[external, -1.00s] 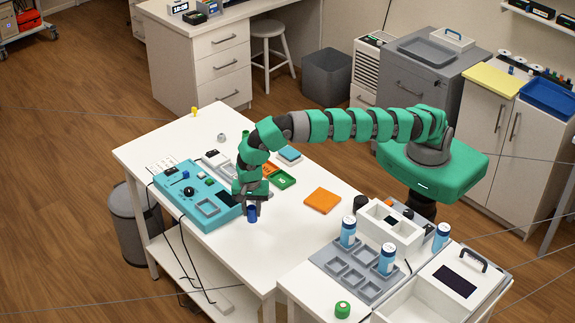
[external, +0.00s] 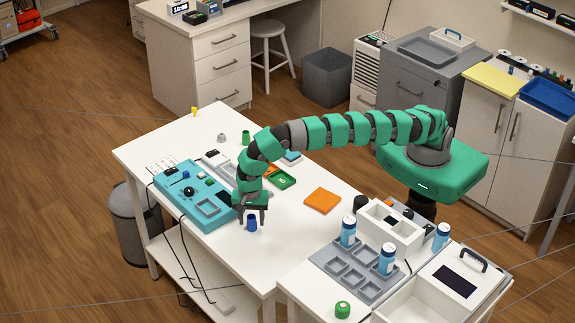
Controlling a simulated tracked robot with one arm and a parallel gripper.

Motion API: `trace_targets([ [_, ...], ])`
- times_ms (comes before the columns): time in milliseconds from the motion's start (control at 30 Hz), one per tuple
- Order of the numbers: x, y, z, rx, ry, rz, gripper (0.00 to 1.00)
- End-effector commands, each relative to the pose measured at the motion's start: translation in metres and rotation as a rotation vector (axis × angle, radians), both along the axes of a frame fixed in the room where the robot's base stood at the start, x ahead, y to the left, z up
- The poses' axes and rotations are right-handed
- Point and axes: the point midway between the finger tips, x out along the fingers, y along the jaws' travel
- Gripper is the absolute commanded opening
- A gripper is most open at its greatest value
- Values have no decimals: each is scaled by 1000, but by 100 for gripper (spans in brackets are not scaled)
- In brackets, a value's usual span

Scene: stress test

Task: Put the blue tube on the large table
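The blue tube (external: 252,224) is a small dark blue cylinder near the front edge of the large white table (external: 300,235). It looks upright and appears to stand on the tabletop. My gripper (external: 251,220) is above and around it, pointing down. Its two dark fingers are apart, one on each side of the tube, with a gap visible on both sides. The top of the tube is partly hidden under the gripper.
A teal control panel (external: 178,207) lies just left of my gripper. A green tray (external: 283,179) and an orange plate (external: 322,200) lie to the right. A green tube (external: 245,138) stands behind. A grey rack (external: 345,283) holds blue-and-white cans at front right.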

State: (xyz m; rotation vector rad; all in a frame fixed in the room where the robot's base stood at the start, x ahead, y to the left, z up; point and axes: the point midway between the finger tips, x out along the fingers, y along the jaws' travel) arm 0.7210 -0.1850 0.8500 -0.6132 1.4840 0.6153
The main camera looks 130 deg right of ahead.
Motion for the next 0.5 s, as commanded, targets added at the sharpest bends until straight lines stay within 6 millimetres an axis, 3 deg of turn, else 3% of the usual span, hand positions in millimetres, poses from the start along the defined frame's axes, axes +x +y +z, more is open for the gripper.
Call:
trace_targets([
  [267,0,0,3,0,0,0,50],
  [500,1,0,37,0,-3,-1,50],
])
